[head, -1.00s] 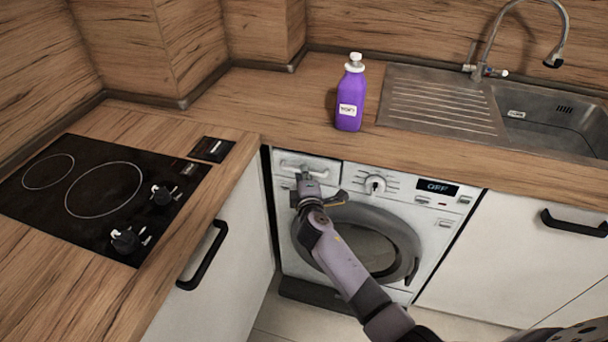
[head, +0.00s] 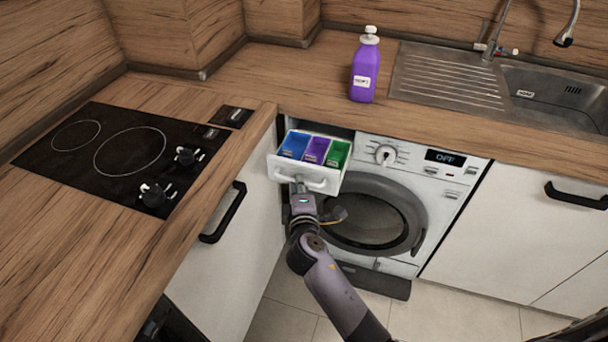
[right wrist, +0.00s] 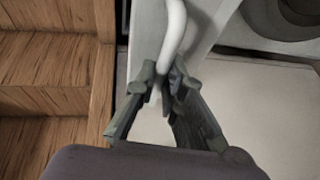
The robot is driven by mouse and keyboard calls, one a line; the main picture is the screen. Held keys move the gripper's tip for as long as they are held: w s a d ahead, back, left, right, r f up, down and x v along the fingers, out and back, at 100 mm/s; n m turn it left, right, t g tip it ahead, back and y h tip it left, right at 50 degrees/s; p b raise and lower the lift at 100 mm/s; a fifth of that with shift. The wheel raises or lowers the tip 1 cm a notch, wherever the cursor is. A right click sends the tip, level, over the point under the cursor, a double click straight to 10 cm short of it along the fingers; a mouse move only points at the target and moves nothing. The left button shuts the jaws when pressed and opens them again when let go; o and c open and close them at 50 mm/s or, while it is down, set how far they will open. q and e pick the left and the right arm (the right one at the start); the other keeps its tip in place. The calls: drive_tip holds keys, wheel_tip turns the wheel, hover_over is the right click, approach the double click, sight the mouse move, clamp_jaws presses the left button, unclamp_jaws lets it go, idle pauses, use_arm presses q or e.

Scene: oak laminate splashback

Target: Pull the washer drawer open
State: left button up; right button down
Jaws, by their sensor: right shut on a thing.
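The washer drawer (head: 312,163) is pulled out from the top left of the washing machine (head: 408,172). Its blue, purple and green compartments show from above. My right gripper (head: 299,187) is at the left part of the drawer's white handle (head: 318,184). In the right wrist view, the fingers of my right gripper (right wrist: 164,88) are closed around the white handle bar (right wrist: 172,38). My left gripper is not in view.
A purple bottle (head: 365,68) stands on the counter above the washer. A cooktop (head: 115,155) lies in the left counter. A cabinet with a black handle (head: 226,212) is close to the drawer's left side. Floor (head: 440,312) shows in front.

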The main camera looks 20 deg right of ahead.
drive_tip(key=shift+s+a, duration=0.4)
drive_tip(key=shift+s, duration=0.2)
drive_tip(key=c, duration=1.7)
unclamp_jaws()
drive_tip(key=shift+o, duration=0.2)
drive_tip(key=v, duration=1.2)
